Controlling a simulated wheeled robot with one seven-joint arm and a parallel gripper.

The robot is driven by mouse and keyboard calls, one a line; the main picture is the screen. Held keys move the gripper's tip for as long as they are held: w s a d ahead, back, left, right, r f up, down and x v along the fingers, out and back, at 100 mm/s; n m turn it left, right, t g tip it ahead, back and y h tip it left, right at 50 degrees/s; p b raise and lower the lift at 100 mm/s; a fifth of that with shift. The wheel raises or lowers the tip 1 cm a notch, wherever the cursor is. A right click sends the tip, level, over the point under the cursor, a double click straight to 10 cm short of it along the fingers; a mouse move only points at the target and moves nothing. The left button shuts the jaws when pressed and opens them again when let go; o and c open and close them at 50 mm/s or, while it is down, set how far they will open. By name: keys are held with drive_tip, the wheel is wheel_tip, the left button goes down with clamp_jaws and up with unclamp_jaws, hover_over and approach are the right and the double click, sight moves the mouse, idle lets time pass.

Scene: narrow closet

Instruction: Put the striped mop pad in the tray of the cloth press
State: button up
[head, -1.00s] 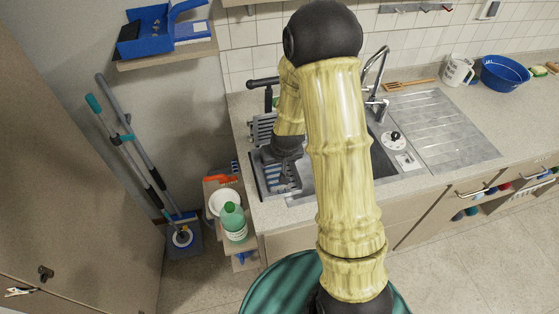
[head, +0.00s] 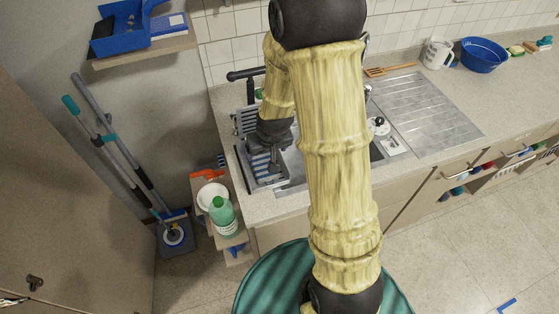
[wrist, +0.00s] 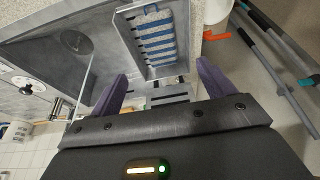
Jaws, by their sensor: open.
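The striped mop pad, grey with blue stripes, lies in the metal tray of the cloth press in the wrist view: the pad (wrist: 156,36), the tray's side wall (wrist: 184,40). The pad looks to lie along the tray, inside its walls. In the head view the blue stripes of the pad (head: 262,164) show in the tray (head: 244,169), partly covered by my gripper (head: 274,167). The press's dark handle (head: 247,73) stands behind the tray.
A sink with a drainboard (head: 425,112) lies right of the press. Mops (head: 125,155) lean on the wall. A blue basin (head: 484,54) stands far right.

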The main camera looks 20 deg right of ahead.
drive_tip(key=s+r+g, duration=0.1)
drive_tip(key=s+r, duration=0.8)
drive_tip(key=s, duration=0.4)
drive_tip(key=shift+s+d+r, duration=0.15)
drive_tip(key=shift+s+r, duration=0.05)
drive_tip(key=shift+d, duration=0.1)
